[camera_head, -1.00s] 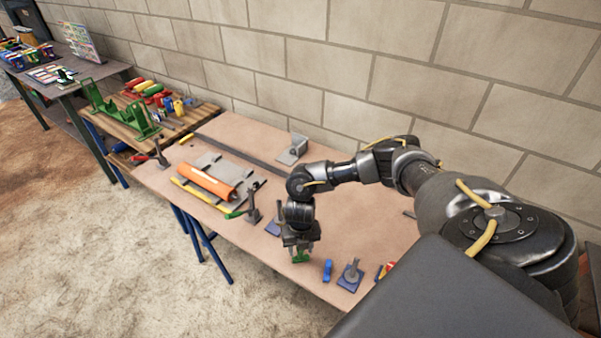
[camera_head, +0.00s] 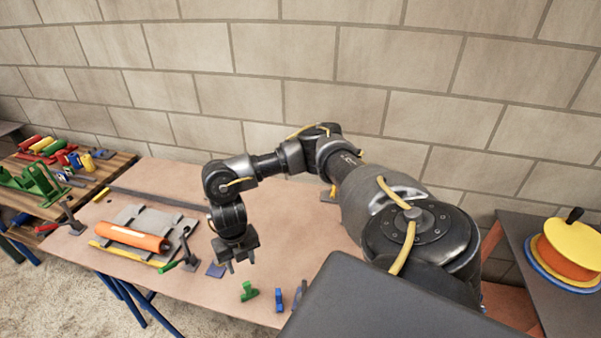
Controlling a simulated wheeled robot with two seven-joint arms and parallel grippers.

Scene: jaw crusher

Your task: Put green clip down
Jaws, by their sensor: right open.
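The green clip (camera_head: 248,291) stands on the pinkish-brown table (camera_head: 190,294) near its front edge, just left of a small blue clip (camera_head: 279,299). My right gripper (camera_head: 241,266) is open and empty. It hangs above the table, apart from the green clip, and appears up and slightly to the left of it in the picture. My left gripper is not in view.
An orange cylinder (camera_head: 134,237) lies on grey plates at the left of the table, with a yellow bar (camera_head: 120,253) in front. A dark blue pad (camera_head: 215,270) lies near the gripper. A yellow and orange round stack (camera_head: 570,254) stands at the right.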

